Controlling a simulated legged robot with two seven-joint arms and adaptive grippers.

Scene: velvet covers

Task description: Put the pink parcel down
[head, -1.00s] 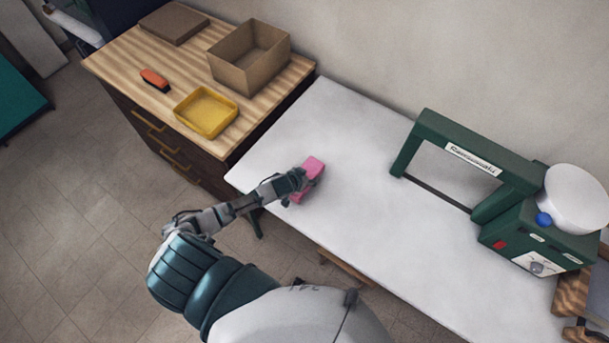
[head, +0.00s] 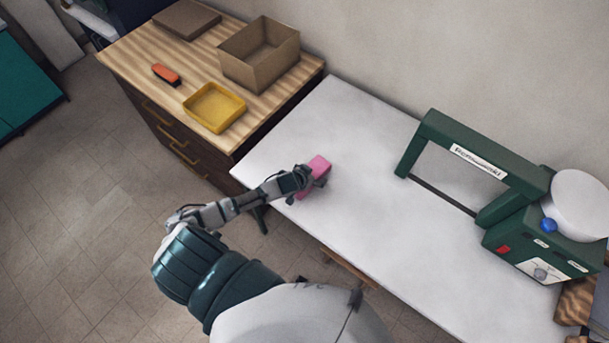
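The pink parcel (head: 319,168) is a small block at the left part of the white table (head: 345,130). My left gripper (head: 312,182) is at the parcel, with its fingers around it and one dark finger showing on the near right side. The gripper looks shut on the parcel. The gripper hides part of the parcel, and I cannot tell whether its underside touches the table top. My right gripper is not in view.
A green sealing machine (head: 485,165) with a white roll (head: 577,205) stands on the table at right. A wooden cabinet at left holds a yellow tray (head: 214,124), an open cardboard box (head: 258,80), a flat brown box (head: 187,18) and an orange brush (head: 166,74). The table middle is clear.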

